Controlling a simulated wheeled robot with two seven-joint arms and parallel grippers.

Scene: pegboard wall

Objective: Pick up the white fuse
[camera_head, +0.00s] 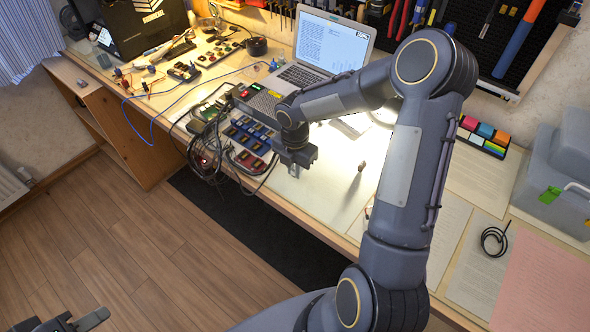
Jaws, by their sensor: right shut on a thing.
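My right gripper (295,162) is over the workbench, beside the front right corner of the blue module panel. It is shut on a small white thing (293,171), seen just below its jaws, which appears to be the white fuse. The jaws hide most of it, and I cannot tell whether it touches the bench. My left gripper (80,321) is at the bottom left, over the floor and away from the bench. It is cut off by the picture edge, and its opening is unclear.
The blue panel (247,137) with cables stands left of my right gripper. An open laptop (330,45) is behind. A small brownish piece (361,166) stands on the bench to the right. A colourful block set (484,136) and a grey case (560,170) are farther right.

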